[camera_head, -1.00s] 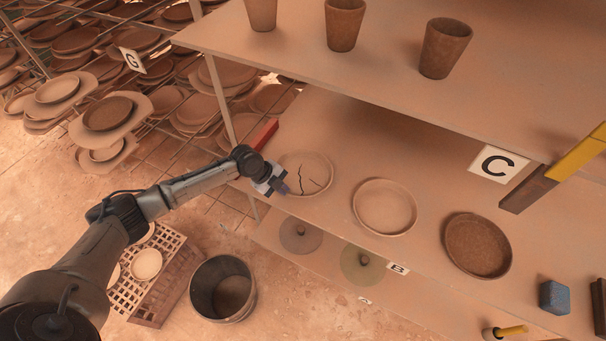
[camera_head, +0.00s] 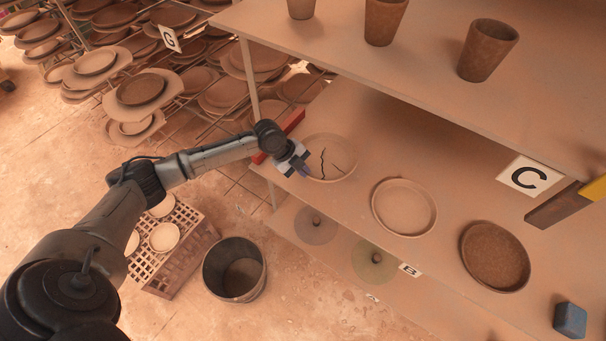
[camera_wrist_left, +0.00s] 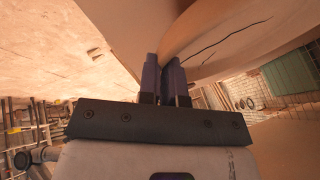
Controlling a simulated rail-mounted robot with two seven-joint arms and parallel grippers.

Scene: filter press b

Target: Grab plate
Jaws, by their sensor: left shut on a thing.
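A round clay plate with dark cracks (camera_head: 330,160) lies at the left end of the shelf marked C. My left gripper (camera_head: 304,172) is at its left rim. In the left wrist view the gripper (camera_wrist_left: 166,78) is shut on the rim of the cracked plate (camera_wrist_left: 225,38), and a dark crack runs across the plate. A whole pale plate (camera_head: 404,207) and a darker brown plate (camera_head: 496,256) lie farther right on the same shelf. My right gripper is not in view.
A dark bucket (camera_head: 234,270) and a slatted crate with small plates (camera_head: 187,262) stand on the floor below. Cups (camera_head: 385,20) stand on the upper shelf (camera_head: 420,75) above. A blue block (camera_head: 570,320) lies at right. Racks of plates (camera_head: 140,90) stand at left.

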